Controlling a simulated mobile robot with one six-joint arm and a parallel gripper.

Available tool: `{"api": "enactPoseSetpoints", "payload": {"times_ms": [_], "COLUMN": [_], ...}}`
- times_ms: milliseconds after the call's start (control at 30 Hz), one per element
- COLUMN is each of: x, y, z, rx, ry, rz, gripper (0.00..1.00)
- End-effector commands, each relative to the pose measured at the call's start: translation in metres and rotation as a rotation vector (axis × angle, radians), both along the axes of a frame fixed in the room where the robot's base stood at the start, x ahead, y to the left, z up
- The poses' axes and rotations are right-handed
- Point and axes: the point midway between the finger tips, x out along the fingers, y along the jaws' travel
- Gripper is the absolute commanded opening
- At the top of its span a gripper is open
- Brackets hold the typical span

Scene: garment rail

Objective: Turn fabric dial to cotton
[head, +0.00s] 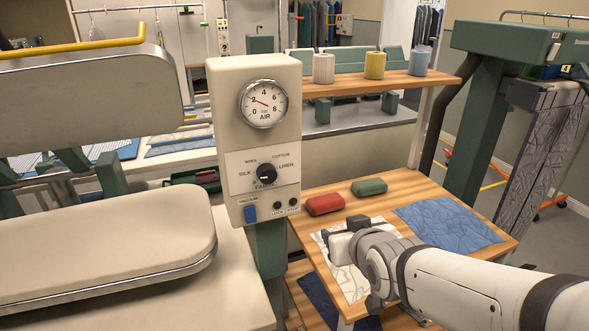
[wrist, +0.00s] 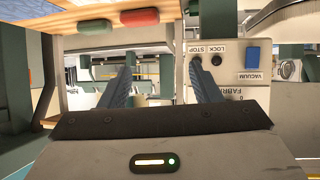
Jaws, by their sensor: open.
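The fabric dial (head: 267,173) is a black round knob on the pale control panel (head: 240,187) of the cream column. The labels wool, cotton, silk and linen stand around it. I cannot tell for sure which label its pointer faces. My gripper (head: 352,229) is right of and below the panel, over the wooden table, apart from the dial. In the wrist view, which is upside down, my gripper (wrist: 160,62) is open with nothing between its fingers. The panel (wrist: 232,70) shows behind the right finger with part of the word fabric; the dial is hidden there.
An air gauge (head: 263,103) sits above the dial. A blue vacuum switch (head: 251,214) and black lock and stop buttons (head: 285,204) are below it. A red case (head: 325,204) and a green case (head: 369,186) lie on the table (head: 400,195). A padded press (head: 110,240) stands left.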

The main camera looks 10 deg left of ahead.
Motion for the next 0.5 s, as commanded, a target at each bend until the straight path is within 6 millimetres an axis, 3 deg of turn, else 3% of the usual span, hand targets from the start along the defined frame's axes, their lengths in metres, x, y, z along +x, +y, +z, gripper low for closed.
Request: {"api": "enactPoseSetpoints", "payload": {"times_ms": [33,200,300,500], "x": [0.002,0.0,-0.005,-0.01], "y": [0.024,0.078,0.097,0.112], "z": [0.006,0.04,0.054,0.067], "rx": [0.027,0.129,0.175,0.215], "ry": [-0.074,-0.315,-0.403,-0.474], "rz": [0.063,0.182,0.225,0.257], "gripper": [0.57,0.57,0.57,0.57]}}
